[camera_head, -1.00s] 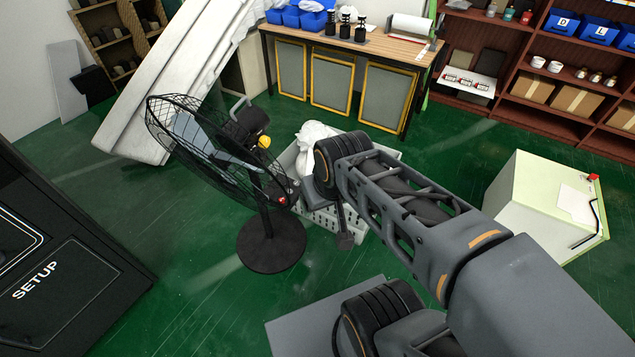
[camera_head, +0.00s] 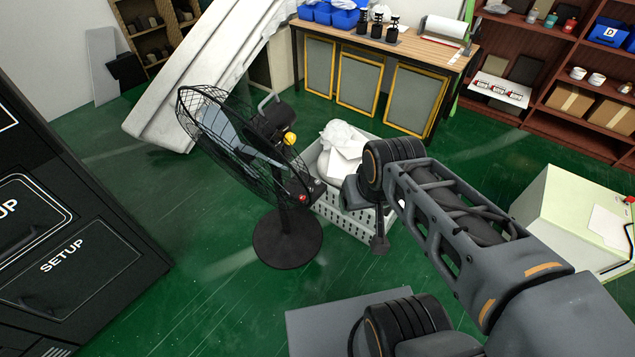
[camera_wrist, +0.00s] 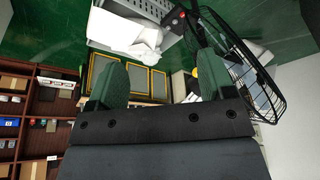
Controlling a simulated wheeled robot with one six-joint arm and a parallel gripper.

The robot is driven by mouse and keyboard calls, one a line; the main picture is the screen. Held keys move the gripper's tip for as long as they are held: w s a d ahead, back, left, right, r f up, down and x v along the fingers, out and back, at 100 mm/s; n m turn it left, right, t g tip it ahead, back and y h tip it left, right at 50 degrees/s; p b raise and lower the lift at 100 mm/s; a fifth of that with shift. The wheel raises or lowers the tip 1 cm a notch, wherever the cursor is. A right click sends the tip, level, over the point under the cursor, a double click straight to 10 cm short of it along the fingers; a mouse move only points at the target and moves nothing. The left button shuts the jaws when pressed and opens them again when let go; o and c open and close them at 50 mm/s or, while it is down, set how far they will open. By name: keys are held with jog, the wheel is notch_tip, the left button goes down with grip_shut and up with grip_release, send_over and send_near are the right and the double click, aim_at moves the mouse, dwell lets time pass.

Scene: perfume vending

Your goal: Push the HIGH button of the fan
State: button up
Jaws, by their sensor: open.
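The black standing fan (camera_head: 287,240) stands on the green floor left of my arm in the head view. Its wire cage (camera_head: 235,140) is tilted and faces left. A small dark control box (camera_head: 308,190) with a red spot sits on its post; single buttons and labels are too small to read. My gripper (camera_head: 379,245) is right of the control box and apart from it. In the wrist view, the two fingers of my gripper (camera_wrist: 162,65) are spread with nothing between them. The fan cage (camera_wrist: 250,75) shows upside down at the right, the control box (camera_wrist: 180,14) near the top.
A light crate (camera_head: 345,217) with white crumpled material stands right behind the fan, close to my gripper. A black cabinet marked SETUP (camera_head: 90,265) is at the left. A workbench (camera_head: 385,50) and shelves (camera_head: 580,100) stand behind. Green floor is open between cabinet and fan.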

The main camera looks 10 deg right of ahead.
grip_shut()
dwell(0.5)
dwell(1.0)
